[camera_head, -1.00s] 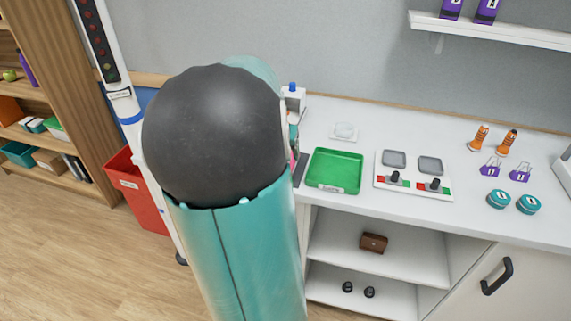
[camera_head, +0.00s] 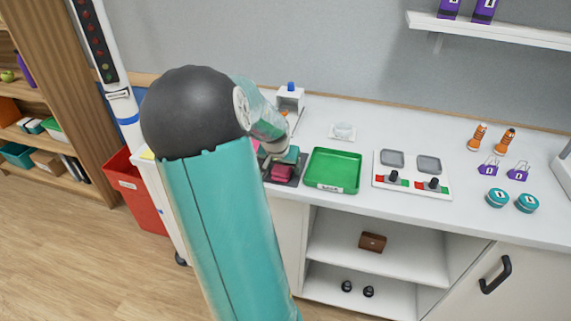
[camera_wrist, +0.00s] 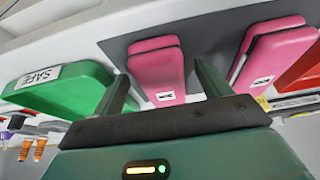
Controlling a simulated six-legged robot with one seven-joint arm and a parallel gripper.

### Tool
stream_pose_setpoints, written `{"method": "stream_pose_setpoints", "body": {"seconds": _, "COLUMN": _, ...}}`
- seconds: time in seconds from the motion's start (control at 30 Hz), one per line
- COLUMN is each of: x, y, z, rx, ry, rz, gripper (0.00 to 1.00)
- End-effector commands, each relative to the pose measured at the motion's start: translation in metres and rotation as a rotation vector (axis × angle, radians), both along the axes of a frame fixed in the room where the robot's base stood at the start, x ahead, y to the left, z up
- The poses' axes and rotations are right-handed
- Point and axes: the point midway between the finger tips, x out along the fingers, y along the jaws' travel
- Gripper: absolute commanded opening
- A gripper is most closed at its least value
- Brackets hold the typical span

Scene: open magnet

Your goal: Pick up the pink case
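Two pink cases show in the wrist view. One pink case (camera_wrist: 157,66) lies between my fingertips, and the other pink case (camera_wrist: 275,52) lies to the right of my right finger. Each has a small white label. In the head view a pink case (camera_head: 282,173) shows on the counter just below my gripper (camera_head: 287,158). My gripper (camera_wrist: 162,72) is open, its fingers on either side of the first case, apart from it. I cannot tell how far above it the fingers are. My arm hides part of this counter area.
The cases rest on a dark mat (camera_wrist: 205,32). A green tray (camera_head: 332,185), labelled SAFE in the wrist view (camera_wrist: 62,92), stands to its right in the head view. A scale-like unit (camera_head: 412,190) is farther right. A red bin (camera_head: 130,185) stands at left.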

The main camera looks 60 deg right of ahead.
Motion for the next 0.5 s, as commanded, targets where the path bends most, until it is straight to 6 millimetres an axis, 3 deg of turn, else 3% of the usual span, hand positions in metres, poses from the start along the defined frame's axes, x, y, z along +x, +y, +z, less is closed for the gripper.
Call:
{"method": "stream_pose_setpoints", "body": {"seconds": 0.03, "x": 0.0001, "y": 0.0001, "z": 0.0001, "rx": 0.000, "ry": 0.000, "rz": 0.000, "gripper": 0.69}}
{"method": "stream_pose_setpoints", "body": {"seconds": 0.2, "x": 0.0001, "y": 0.0002, "z": 0.0001, "rx": 0.000, "ry": 0.000, "rz": 0.000, "gripper": 0.35}}
{"method": "stream_pose_setpoints", "body": {"seconds": 0.27, "x": 0.0001, "y": 0.0002, "z": 0.0002, "rx": 0.000, "ry": 0.000, "rz": 0.000, "gripper": 0.26}}
{"method": "stream_pose_setpoints", "body": {"seconds": 0.5, "x": 0.0002, "y": 0.0001, "z": 0.0009, "rx": 0.000, "ry": 0.000, "rz": 0.000, "gripper": 0.26}}
